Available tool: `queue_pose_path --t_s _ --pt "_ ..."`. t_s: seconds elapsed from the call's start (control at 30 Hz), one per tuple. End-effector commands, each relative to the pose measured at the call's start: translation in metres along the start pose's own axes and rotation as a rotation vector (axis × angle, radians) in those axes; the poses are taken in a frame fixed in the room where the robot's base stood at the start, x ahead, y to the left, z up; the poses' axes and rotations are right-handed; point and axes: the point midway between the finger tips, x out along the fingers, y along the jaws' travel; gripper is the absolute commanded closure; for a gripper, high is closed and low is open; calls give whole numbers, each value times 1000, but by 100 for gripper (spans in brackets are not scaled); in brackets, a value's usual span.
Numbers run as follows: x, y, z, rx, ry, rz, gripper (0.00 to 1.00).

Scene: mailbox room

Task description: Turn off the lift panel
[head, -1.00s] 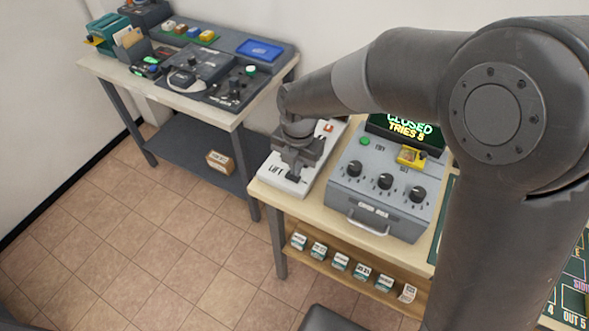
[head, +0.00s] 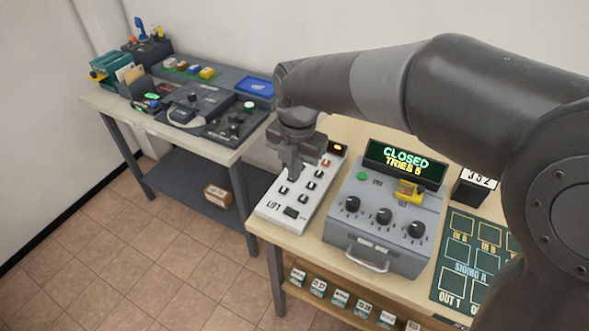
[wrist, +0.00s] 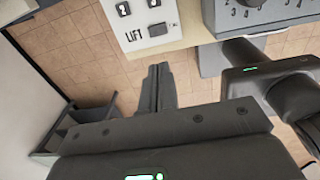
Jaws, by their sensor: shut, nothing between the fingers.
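The lift panel (head: 273,208) is a long white slab on the near table. It carries black square buttons, a red button (head: 326,162) and the word LIFT. A dark switch (head: 291,212) sits at its front end, and a small orange-lit display (head: 338,148) is at its back. In the head view my gripper (head: 295,176) points down over the panel and hides part of the button rows. It is shut and empty. In the wrist view the fingers (wrist: 158,68) show below the panel's front end (wrist: 122,36) and its dark switch (wrist: 158,30). I cannot tell contact.
A grey box (head: 375,236) with knobs, a front handle and a CLOSED screen (head: 404,160) stands right of the panel. A green board (head: 440,293) lies farther right. A second table (head: 104,100) with consoles stands at the left. The tiled floor (head: 130,255) is clear.

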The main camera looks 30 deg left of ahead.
Motion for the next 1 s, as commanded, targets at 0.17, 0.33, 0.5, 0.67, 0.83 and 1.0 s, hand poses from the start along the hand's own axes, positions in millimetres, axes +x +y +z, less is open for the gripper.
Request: queue_pose_path --t_s 0.17,0.33,0.5,0.67,0.83,1.0 --pt "2 2 8 8 44 -6 100" --pt "4 7 23 15 156 -11 100" --pt "2 10 35 17 251 -3 100" --pt "0 10 40 16 287 1 100" --pt "0 10 39 15 290 1 100" --pt "1 10 39 15 289 0 100"
